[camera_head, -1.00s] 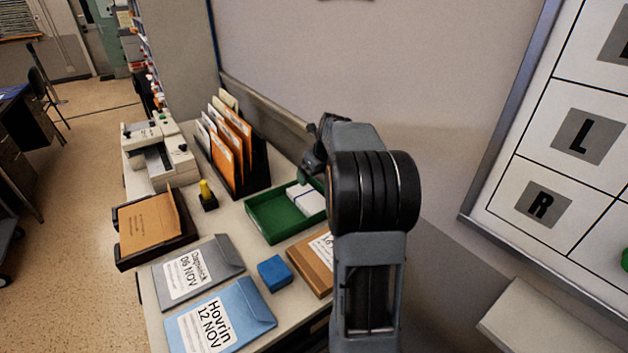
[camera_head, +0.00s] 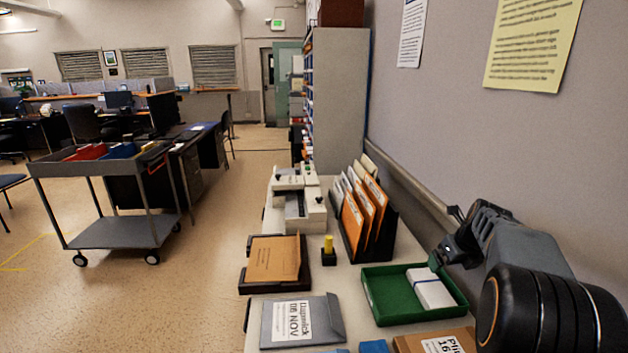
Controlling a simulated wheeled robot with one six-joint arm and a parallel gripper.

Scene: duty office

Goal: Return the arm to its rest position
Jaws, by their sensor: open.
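My gripper (camera_head: 443,252) is at the right, above the right edge of the green tray (camera_head: 370,302) and close to the wall. It is dark and small in this view, with its jaws open, and I see nothing held in it. My arm reaches in from the lower right corner, its thick black joint near the camera. The green tray holds a white stack of cards (camera_head: 430,290).
On the desk are a file rack (camera_head: 378,228), a grey machine (camera_head: 298,205), a brown envelope (camera_head: 274,260) in a dark tray, a yellow-topped item (camera_head: 329,247) and a grey envelope (camera_head: 300,320). A trolley (camera_head: 122,232) stands left on open floor.

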